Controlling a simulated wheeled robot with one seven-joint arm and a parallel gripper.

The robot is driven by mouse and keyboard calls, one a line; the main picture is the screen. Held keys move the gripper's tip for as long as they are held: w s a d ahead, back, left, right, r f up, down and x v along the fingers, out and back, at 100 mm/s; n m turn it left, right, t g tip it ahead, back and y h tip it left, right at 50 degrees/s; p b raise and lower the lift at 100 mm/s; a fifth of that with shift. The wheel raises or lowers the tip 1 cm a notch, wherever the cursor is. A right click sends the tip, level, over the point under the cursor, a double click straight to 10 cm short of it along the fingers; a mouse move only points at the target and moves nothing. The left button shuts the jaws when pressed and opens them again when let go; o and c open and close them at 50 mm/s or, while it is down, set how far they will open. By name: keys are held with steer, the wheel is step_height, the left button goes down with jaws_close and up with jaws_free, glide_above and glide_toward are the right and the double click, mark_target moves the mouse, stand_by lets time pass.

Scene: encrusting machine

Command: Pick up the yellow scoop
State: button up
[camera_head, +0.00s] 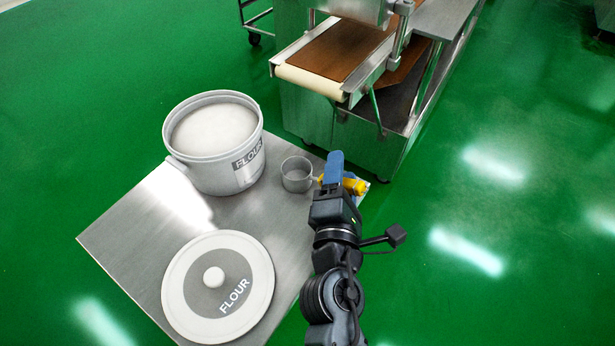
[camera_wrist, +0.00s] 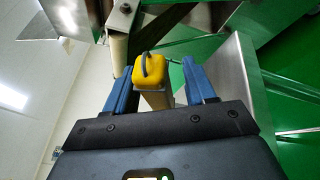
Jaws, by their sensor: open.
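The yellow scoop (camera_head: 355,186) is at the far right corner of the metal table, partly hidden behind my gripper in the head view. My gripper (camera_head: 334,164) is over that corner, with its blue fingers at the scoop. In the wrist view the scoop's yellow end (camera_wrist: 149,71), with a dark loop on it, shows between the two spread blue fingers of my gripper (camera_wrist: 155,76). The gripper is open, with a visible gap between the scoop and the right finger. I cannot tell whether the left finger touches the scoop.
A small metal cup (camera_head: 297,174) stands just left of my gripper. A white flour tub (camera_head: 210,170) and its round lid (camera_head: 180,290) are on the metal table (camera_head: 125,235). A conveyor machine (camera_head: 305,112) stands behind the table. Green floor is clear on the right.

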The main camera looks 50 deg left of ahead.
jaws_close()
stand_by(0.5)
steer(key=d+r+p, duration=1.1)
steer(key=p, duration=0.2)
steer(key=shift+d, duration=0.35)
